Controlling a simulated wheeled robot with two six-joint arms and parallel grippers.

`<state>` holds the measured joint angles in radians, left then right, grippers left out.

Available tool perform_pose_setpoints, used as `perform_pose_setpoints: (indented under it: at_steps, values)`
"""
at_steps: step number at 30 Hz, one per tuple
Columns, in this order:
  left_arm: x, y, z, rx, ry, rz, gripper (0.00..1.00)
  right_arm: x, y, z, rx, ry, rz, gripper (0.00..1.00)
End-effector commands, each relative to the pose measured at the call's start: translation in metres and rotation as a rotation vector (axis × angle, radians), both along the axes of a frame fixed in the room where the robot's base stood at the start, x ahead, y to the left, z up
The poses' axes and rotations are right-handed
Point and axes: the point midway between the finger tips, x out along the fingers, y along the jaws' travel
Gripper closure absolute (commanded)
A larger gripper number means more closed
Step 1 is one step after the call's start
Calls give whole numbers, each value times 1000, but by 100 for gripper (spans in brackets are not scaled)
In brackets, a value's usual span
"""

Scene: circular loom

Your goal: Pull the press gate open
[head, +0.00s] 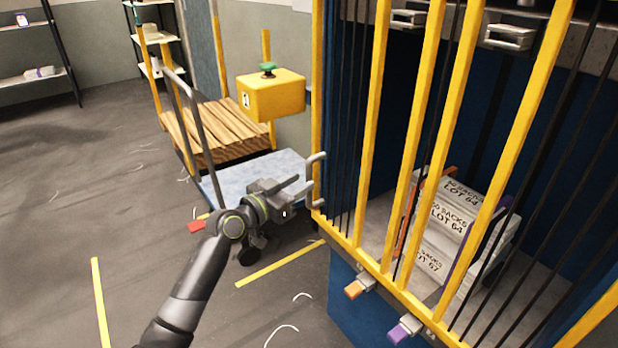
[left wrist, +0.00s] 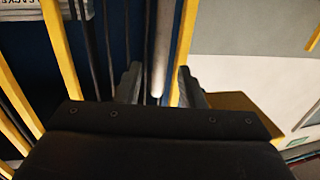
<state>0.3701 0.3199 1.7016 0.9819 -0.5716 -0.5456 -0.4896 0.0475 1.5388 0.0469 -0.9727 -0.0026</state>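The press gate (head: 407,140) is a frame of yellow bars with thin black rods, standing across the front of the blue press (head: 345,310). A grey tubular handle (head: 310,172) sticks out from its left edge. My left gripper (head: 303,188) is at this handle, with its fingers apart. In the left wrist view, the handle (left wrist: 161,50) runs between the two open fingers (left wrist: 160,88), with yellow gate bars (left wrist: 60,48) to the left. I cannot tell whether a finger touches the handle. My right gripper is in neither view.
White stacked sacks (head: 446,222) sit behind the bars. Orange (head: 354,290) and purple (head: 402,331) tabs stick out below the gate. A cart with a blue-grey deck (head: 240,180), a wooden pallet (head: 220,132) and a yellow button box (head: 271,96) stand behind my left arm. Floor at left is clear.

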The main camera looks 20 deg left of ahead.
Motion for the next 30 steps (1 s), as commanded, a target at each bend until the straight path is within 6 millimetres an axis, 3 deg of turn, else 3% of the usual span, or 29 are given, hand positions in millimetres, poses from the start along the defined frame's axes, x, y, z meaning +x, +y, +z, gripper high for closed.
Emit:
perform_pose_setpoints:
  at_steps: [3,9,20,28,30]
  values:
    - [18,-10,0,-2,1,-1,65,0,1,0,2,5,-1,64]
    - [33,-17,0,-1,0,0,65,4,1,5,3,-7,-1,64]
    - [37,-19,0,0,0,0,65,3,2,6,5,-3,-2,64]
    - [37,-19,0,0,0,0,99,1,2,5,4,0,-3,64]
    - [37,-19,0,0,0,0,100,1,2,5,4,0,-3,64]
